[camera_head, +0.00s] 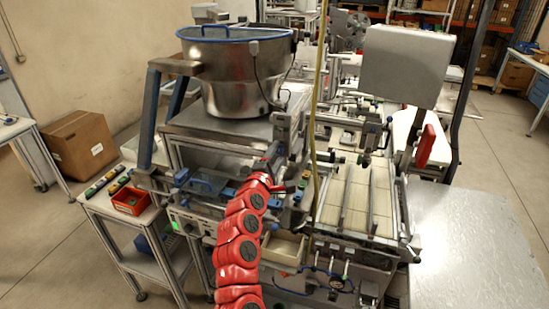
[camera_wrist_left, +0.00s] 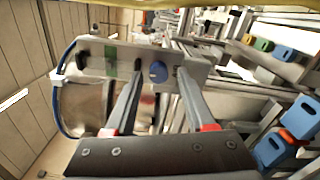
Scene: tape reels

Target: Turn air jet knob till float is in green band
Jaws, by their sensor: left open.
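A blue round knob (camera_wrist_left: 158,71) sits on a pale metal plate (camera_wrist_left: 190,62) in the left wrist view. To its left on the plate is a green band (camera_wrist_left: 110,61). A float cannot be made out. My left gripper (camera_wrist_left: 159,75) is open, one finger on each side of the knob; I cannot tell whether either finger touches it. In the head view my left gripper (camera_head: 278,153) is at the machine's front, below and right of the steel bowl; the knob cannot be made out there. My right gripper is not in view.
The steel bowl (camera_head: 238,75) with a blue rim stands above on the machine. A yellow hose (camera_head: 316,120) hangs just right of my gripper. A conveyor tray (camera_head: 357,195) lies to the right. A red bin (camera_head: 131,200) stands on the left shelf.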

